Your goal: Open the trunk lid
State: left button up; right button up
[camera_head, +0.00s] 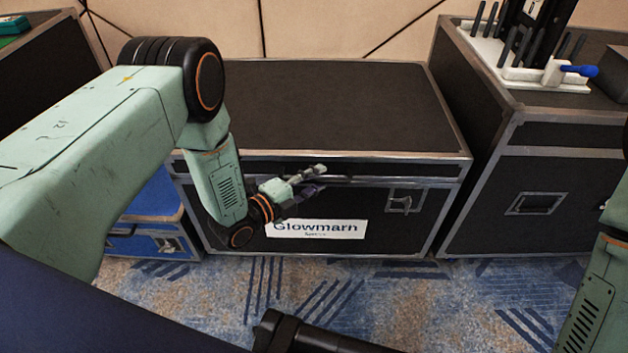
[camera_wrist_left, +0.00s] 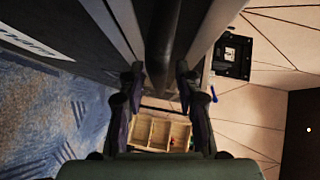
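The black trunk (camera_head: 335,105) has metal edges, and its lid is shut. A white label reading "Glowmarn" (camera_head: 318,229) is on its front, with a metal latch (camera_head: 404,201) to the right. My left gripper (camera_head: 318,178) is at the front face, just below the lid's front edge. In the left wrist view its fingers (camera_wrist_left: 160,80) are apart, on either side of a dark bar (camera_wrist_left: 161,45) along the trunk front. I cannot tell whether they touch it. My right gripper is out of view; only part of my right arm shows at the right edge.
A taller black case (camera_head: 535,165) stands close on the right, with a white rack (camera_head: 520,72) on top. A blue case (camera_head: 150,225) is on the left. A wall is behind the trunk. Patterned carpet (camera_head: 350,290) lies clear in front.

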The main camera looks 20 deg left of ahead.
pick_arm(q)
grip_shut()
dwell(0.6)
